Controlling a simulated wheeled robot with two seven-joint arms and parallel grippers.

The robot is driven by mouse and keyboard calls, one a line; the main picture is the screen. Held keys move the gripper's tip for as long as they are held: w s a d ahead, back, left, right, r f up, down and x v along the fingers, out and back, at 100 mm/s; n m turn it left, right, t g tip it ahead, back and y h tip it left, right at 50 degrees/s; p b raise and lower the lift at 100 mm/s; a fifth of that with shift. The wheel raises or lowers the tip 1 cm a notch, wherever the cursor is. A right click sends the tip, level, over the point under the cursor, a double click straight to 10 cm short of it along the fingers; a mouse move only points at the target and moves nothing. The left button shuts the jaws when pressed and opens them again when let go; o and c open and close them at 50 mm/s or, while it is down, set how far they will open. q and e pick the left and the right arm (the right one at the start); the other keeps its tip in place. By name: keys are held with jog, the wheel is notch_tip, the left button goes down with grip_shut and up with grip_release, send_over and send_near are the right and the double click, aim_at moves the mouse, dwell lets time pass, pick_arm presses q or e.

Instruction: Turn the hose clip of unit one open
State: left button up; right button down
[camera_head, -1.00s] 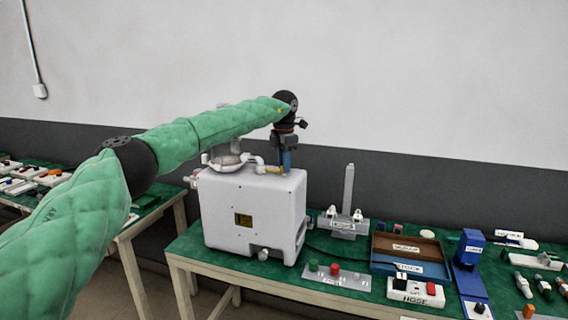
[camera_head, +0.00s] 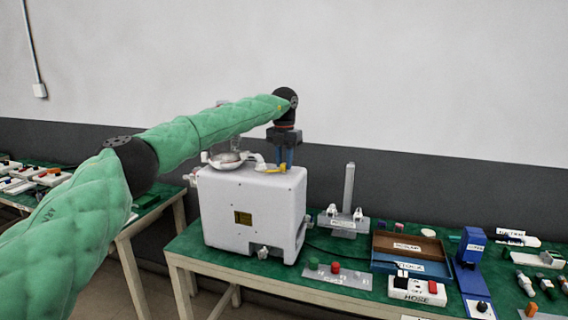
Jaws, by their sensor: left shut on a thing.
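The white pump unit (camera_head: 262,212) stands upright on the green-topped table. A small yellow clip (camera_head: 275,169) is on its top right, beside the white hose fitting (camera_head: 258,160). My left gripper (camera_head: 285,163) reaches down from above with its blue fingers at the clip. It is shut on the clip, though the fingertips are small and partly hide the contact. My right gripper is not in view.
A plate with coloured knobs (camera_head: 337,274) lies in front. Another table (camera_head: 120,228) is at left.

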pick_arm(q)
jog(key=shift+n, duration=0.9)
jog(key=n+b, duration=0.1)
jog(key=n, duration=0.1)
jog(key=shift+n, duration=0.4)
jog(key=n+b, duration=0.1)
jog(key=n, duration=0.2)
jog(key=shift+n, duration=0.3)
jog(key=shift+n+b, duration=0.35)
jog(key=shift+n, duration=0.85)
jog(key=shift+r+n, duration=0.1)
jog(key=shift+n, duration=0.2)
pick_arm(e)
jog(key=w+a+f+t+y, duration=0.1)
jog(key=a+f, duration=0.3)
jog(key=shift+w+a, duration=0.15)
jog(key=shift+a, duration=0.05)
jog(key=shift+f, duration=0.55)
